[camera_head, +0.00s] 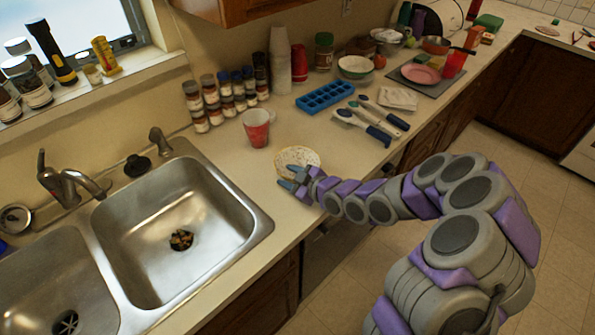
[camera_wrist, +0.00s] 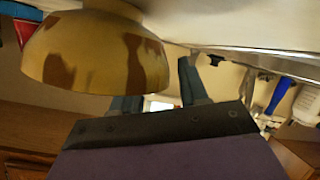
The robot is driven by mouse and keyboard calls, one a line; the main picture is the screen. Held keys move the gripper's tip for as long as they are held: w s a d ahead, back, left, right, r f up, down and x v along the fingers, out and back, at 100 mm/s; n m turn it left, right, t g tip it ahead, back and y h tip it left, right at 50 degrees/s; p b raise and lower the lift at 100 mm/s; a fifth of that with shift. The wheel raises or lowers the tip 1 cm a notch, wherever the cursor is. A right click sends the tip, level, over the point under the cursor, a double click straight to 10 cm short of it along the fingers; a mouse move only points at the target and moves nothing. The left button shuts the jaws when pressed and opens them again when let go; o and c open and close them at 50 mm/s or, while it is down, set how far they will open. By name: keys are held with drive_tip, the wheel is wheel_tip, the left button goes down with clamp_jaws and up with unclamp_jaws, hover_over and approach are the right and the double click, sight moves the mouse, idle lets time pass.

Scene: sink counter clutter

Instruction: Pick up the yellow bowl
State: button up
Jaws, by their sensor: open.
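The yellow bowl (camera_head: 297,156) sits on the counter just right of the sink, near the front edge. It looks pale and speckled inside in the head view. In the wrist view the bowl (camera_wrist: 95,52) is large at the upper left, yellow with darker brown patches. My gripper (camera_head: 287,176) is open at the bowl's near side, low over the counter. In the wrist view the gripper's fingers (camera_wrist: 157,88) are apart, with the left finger close to or overlapping the bowl's rim. I cannot tell whether they touch. No part of the bowl is clearly between the fingers.
A red cup (camera_head: 257,128) stands behind the bowl. The metal sink (camera_head: 180,225) lies to the left. A blue ice tray (camera_head: 325,95) and several utensils (camera_head: 370,122) lie to the right. Spice jars (camera_head: 222,98) stand along the wall. Bare counter lies around the bowl.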

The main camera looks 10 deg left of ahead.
drive_tip(key=shift+x, duration=0.8)
drive_tip(key=shift+c, duration=0.2)
drive_tip(key=shift+s, duration=0.1)
clamp_jaws()
